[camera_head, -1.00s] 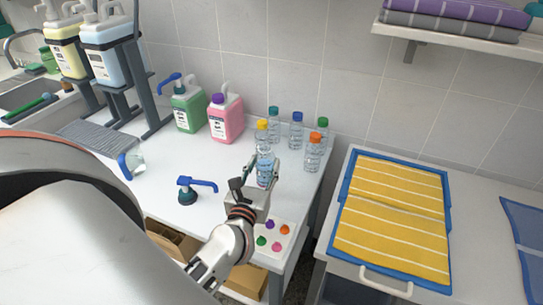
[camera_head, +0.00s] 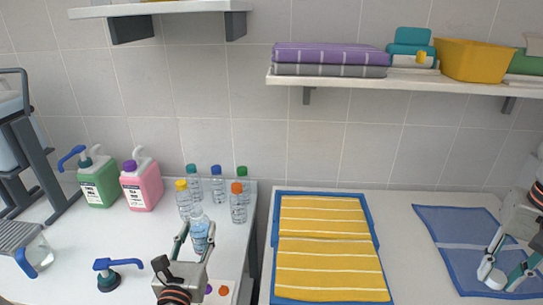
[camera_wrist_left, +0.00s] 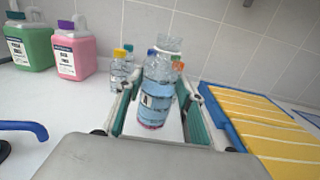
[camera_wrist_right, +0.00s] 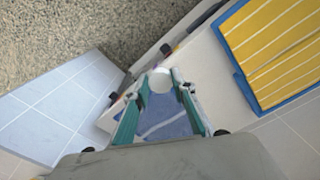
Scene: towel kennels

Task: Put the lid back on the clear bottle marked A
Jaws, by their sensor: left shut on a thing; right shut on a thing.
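My left gripper (camera_head: 197,233) is shut around a clear open-topped bottle (camera_head: 199,242) in the head view. The bottle is upright over the white counter; whether it touches the counter is unclear. In the left wrist view the bottle (camera_wrist_left: 156,92) shows a bare rim and a label; the letter is not clearly readable. My right gripper (camera_head: 503,279) is at the far right, shut on a small round white lid (camera_head: 489,275). The lid (camera_wrist_right: 159,80) also shows between the fingertips in the right wrist view, well apart from the bottle.
Capped bottles (camera_head: 238,207) stand behind the held bottle. Green (camera_head: 100,183) and pink (camera_head: 142,187) jugs stand at the back left. A blue-handled pump (camera_head: 109,279) is left of my left gripper. A yellow towel on a blue mat (camera_head: 276,220) lies between the grippers.

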